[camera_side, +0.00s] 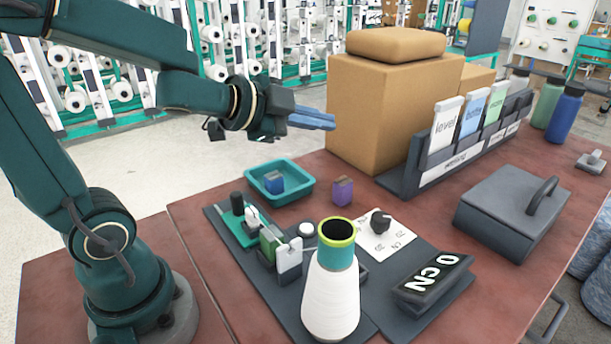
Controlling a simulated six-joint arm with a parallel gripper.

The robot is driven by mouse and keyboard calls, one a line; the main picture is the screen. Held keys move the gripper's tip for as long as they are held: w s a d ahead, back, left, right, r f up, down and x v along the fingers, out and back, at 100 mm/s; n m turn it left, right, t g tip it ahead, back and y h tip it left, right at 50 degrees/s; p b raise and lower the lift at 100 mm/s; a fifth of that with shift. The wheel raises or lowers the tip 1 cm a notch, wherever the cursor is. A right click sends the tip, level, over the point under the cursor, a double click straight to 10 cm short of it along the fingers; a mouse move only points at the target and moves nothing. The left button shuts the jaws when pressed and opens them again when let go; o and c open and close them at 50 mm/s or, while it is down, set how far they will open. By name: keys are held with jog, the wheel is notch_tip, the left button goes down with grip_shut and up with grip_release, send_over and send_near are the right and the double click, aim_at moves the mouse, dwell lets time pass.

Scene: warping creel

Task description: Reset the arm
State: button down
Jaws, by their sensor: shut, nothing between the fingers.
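My gripper (312,120) is at the end of my dark green arm, raised above the table at the upper middle of the side view. Its blue-grey fingers point right and lie together, with nothing between them. The fingertips are near the left face of a large tan cardboard box (375,115); whether they touch it I cannot tell. The teal tray (303,192) with a small blue block (275,184) in it is on the table below the gripper.
A white yarn cone (331,292) stands upright at the table's front, beside a dark fixture (250,240). A purple block (342,190), a display (433,283), a lidded grey box (515,212), a card rack (455,165) and bottles (563,118) occupy the table. Creel racks stand behind.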

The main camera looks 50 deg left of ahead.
jog(key=s+d+f+n+g, duration=0.2)
jog(key=s+n+g, duration=0.2)
jog(key=s, duration=0.4)
jog(key=s+d+f+n+g, duration=0.3)
jog(key=s+n, duration=0.3)
jog(key=s, duration=0.2)
jog(key=shift+s+f+g, duration=0.25)
jog(key=shift+f+g, duration=0.05)
jog(key=shift+g, duration=0.1)
